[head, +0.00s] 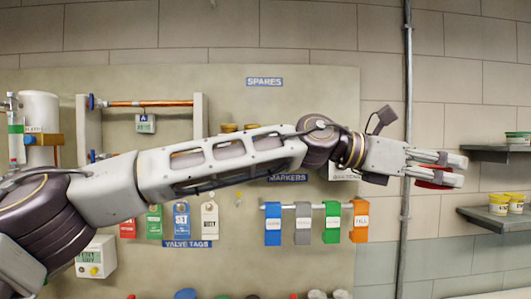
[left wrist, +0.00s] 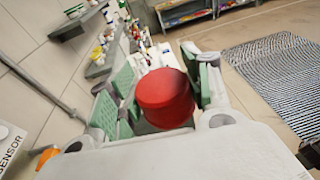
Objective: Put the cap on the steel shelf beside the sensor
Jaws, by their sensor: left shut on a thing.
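My left gripper (head: 448,170) reaches out to the right in front of the wall. It is shut on a red cap (head: 434,185), which shows partly below and between the fingers. In the left wrist view the cap (left wrist: 165,95) is a round red cylinder between the green-padded fingers. Two grey wall shelves, an upper one (head: 490,149) and a lower one (head: 480,214), are at the right edge, beyond the fingertips; I cannot tell which is the steel shelf. My right gripper is not in view.
A vertical grey pipe (head: 406,100) runs down the wall behind my left wrist. Yellow tubs (head: 499,204) stand on the lower shelf, and green-lidded ones (head: 517,137) on the upper. Coloured tags (head: 303,223) hang from a rail below my arm. A striped mat (left wrist: 277,75) lies on the floor.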

